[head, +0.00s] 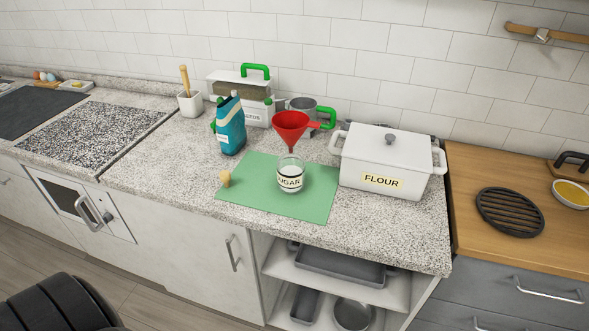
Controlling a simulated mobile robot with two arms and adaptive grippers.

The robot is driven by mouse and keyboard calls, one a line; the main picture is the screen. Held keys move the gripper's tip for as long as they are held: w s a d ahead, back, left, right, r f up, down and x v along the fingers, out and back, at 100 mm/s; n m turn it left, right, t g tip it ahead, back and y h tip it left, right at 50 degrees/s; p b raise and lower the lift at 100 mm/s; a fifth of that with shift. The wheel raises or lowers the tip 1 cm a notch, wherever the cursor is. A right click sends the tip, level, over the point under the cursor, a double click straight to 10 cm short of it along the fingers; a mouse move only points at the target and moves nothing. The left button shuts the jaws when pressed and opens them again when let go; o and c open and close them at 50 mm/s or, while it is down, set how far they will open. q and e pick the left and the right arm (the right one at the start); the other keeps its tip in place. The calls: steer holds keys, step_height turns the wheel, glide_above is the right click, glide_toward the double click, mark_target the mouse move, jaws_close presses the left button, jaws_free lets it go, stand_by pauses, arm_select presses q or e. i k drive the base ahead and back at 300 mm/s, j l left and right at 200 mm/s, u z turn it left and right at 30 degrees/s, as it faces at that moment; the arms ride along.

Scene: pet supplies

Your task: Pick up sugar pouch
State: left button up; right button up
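A small tan cork-like piece (225,178) is on the mat's left part. Neither of my grippers is in view.
A white FLOUR pot (387,157) stands right of the mat. The counter (165,165) left of the mat is clear.

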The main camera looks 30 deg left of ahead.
mark_target(230, 125)
steer(key=u, duration=1.4)
